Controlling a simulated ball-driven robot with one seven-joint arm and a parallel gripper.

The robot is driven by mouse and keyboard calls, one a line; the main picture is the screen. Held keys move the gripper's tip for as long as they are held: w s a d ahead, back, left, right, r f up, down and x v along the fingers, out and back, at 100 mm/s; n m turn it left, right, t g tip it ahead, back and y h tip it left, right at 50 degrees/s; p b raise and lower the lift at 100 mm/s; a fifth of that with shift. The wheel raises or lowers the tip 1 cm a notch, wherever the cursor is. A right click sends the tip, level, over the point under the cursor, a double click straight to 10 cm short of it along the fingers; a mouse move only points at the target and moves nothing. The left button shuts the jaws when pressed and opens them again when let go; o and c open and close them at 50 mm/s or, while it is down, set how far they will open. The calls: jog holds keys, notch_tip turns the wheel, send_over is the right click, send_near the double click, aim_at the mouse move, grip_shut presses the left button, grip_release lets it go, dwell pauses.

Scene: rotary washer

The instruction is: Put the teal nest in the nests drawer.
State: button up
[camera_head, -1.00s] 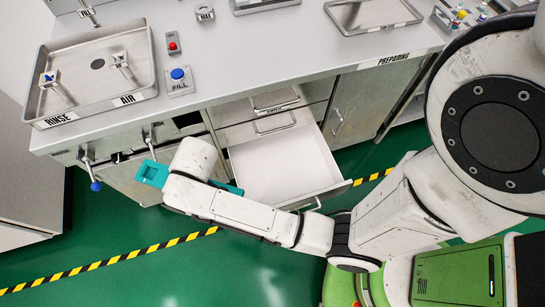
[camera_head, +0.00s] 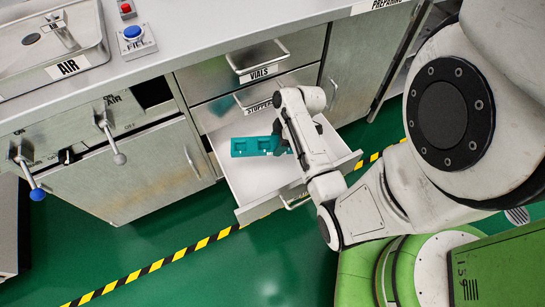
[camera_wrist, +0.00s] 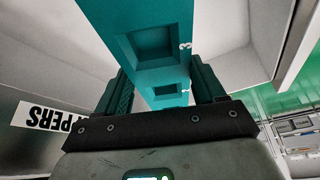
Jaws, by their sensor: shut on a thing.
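The teal nest (camera_head: 250,147) is a long block with square pockets. In the head view it is over the open bottom drawer (camera_head: 247,185). My gripper (camera_head: 280,143) is shut on the nest near its right end. In the wrist view the nest (camera_wrist: 165,83) runs between the two fingers of my gripper (camera_wrist: 165,88), with pockets and numbers on it. The open drawer is white inside and looks empty. I cannot tell whether the nest touches the drawer floor. My arm hides the drawer's right part and most of its front label.
Above the open drawer are the shut stoppers drawer (camera_head: 230,107) and vials drawer (camera_head: 262,58). A cabinet door (camera_head: 130,172) stands to the left, with lever handles (camera_head: 108,135) above it. The counter (camera_head: 200,25) overhangs the drawers.

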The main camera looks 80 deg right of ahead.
jog(key=b, duration=0.2)
send_over(277, 161)
jog(key=s, duration=0.2)
jog(key=f, duration=0.7)
jog(key=shift+w+d, duration=0.2)
jog(key=shift+f+b, duration=0.75)
jog(key=shift+f, duration=1.3)
jog(key=shift+f, duration=0.15)
jog(key=o, duration=1.2)
